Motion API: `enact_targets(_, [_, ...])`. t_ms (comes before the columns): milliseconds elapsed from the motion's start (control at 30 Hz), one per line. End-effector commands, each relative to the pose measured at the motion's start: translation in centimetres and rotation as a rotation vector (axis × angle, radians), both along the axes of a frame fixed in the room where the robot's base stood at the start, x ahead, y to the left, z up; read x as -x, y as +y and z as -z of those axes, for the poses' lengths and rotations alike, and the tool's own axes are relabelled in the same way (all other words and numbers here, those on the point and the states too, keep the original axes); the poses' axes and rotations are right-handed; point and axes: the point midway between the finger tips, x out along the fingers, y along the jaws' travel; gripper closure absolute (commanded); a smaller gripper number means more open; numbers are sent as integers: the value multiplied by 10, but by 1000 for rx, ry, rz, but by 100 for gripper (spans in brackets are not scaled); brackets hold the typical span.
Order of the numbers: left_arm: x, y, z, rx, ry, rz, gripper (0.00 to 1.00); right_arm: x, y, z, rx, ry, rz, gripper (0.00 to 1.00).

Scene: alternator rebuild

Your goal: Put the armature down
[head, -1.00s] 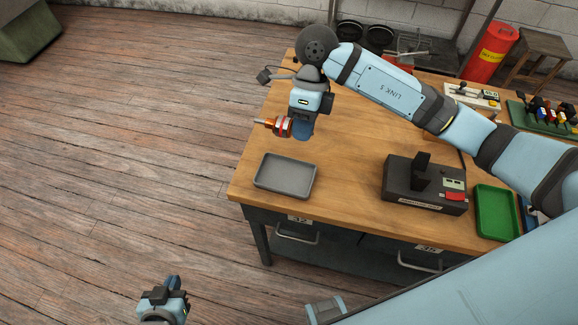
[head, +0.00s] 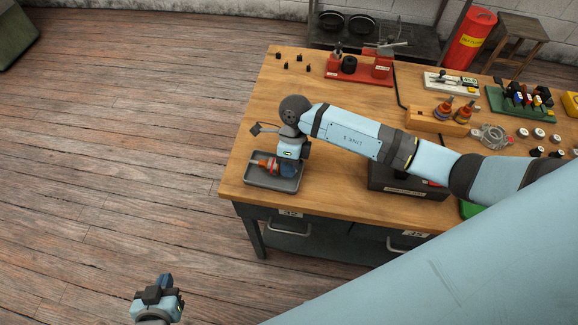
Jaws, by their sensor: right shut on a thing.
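The armature (head: 267,165) has a copper-orange end and a red band. It lies level at my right gripper (head: 286,168), which is shut on it. Both are over the grey tray (head: 258,182) at the table's front left corner. The armature appears within the tray's rim; I cannot tell whether it touches the tray floor. The gripper hides part of the armature and of the tray. My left gripper (head: 166,282) is low at the bottom left, away from the table, and its jaws are not clear.
The wooden table (head: 340,215) has free room left of my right arm. A dark device (head: 385,185) is partly hidden under the arm. A red fixture (head: 350,79), a wooden block (head: 432,120) holding similar armatures, and a green rack (head: 520,108) stand further back.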

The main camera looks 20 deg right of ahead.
Motion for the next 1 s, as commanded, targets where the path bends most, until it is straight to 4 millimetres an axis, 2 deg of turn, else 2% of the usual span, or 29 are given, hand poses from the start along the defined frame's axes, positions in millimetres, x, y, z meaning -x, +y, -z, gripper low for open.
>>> enact_targets(100, [0,-1,-2,0,0,0,100,-1,0,8,0,-2,-1,100])
enact_targets(433, [1,-1,4,2,1,1,100,-1,0,13,-1,-2,-1,100])
enact_targets(467, [1,-1,3,1,2,1,100,0,0,12,0,-1,-1,86])
enact_targets(500, [1,-2,3,2,4,2,100,0,0,12,0,-1,-1,77])
enact_targets(567, [1,-2,3,2,4,1,100,0,0,12,0,-1,-1,65])
enact_targets(1000, [1,-2,1,3,3,1,100,0,-1,12,2,0,1,65])
